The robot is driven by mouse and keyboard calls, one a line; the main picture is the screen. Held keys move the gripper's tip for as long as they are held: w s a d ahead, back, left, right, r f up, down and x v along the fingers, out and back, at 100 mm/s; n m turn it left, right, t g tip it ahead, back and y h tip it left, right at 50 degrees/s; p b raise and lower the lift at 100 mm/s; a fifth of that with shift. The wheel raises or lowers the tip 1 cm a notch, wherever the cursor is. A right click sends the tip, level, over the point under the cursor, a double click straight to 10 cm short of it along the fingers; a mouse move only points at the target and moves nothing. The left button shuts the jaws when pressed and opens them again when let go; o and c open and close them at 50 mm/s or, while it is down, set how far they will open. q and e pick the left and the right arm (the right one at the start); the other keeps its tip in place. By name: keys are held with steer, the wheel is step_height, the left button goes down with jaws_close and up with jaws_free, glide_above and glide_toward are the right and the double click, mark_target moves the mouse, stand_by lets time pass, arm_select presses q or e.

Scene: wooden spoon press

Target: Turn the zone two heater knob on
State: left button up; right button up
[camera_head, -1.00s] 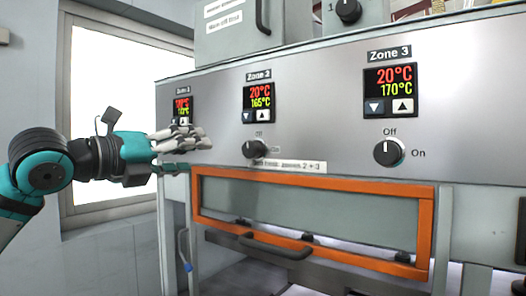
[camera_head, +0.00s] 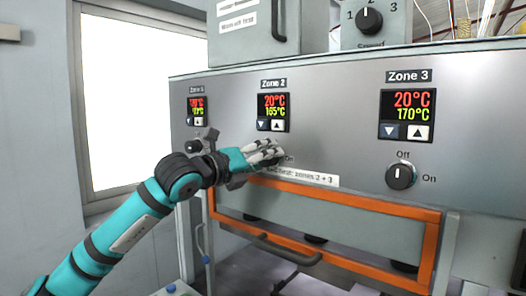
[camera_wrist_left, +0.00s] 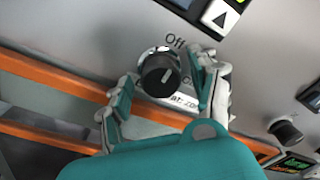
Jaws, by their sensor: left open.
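The zone two heater knob (camera_wrist_left: 160,75) is black and round with a white pointer mark. In the left wrist view it sits between the fingers of my left gripper (camera_wrist_left: 166,92), with the "Off" label beside it and the "On" label partly hidden. My left gripper (camera_head: 268,153) is open at the panel under the Zone 2 display (camera_head: 272,112), its fingers on either side of the knob. In the head view the fingers hide most of this knob. I cannot tell whether the fingers touch it. The display reads 20°C and 165°C. My right gripper is not in view.
The Zone 3 knob (camera_head: 401,176) stands to the right under its display (camera_head: 407,115). The Zone 1 display (camera_head: 197,110) is to the left. An orange-framed door (camera_head: 390,206) with a dark handle (camera_head: 287,250) lies below. A speed knob (camera_head: 369,19) is above.

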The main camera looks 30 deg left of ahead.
arm_select(q)
steer(key=shift+w, duration=0.1)
steer(key=c, duration=1.2)
steer(key=shift+o, duration=0.2)
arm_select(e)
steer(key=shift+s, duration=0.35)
arm_select(q)
steer(key=shift+m, duration=0.3)
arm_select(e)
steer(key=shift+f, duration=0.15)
arm_select(q)
steer(key=m+b, duration=0.1)
steer(key=m, duration=0.1)
steer(key=shift+m+b, duration=0.3)
steer(key=shift+b, duration=0.05)
steer(key=m, duration=0.3)
steer(key=shift+m+b, duration=0.3)
steer(key=shift+b, duration=0.05)
steer(key=m, duration=0.5)
steer(key=shift+y, duration=0.4)
steer(key=m, duration=0.5)
steer(key=shift+d+g, duration=0.1)
steer(key=shift+g, duration=0.2)
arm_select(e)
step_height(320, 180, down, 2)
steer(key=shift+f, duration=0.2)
arm_select(q)
steer(key=shift+f+m, duration=0.1)
steer(key=shift+m, duration=0.3)
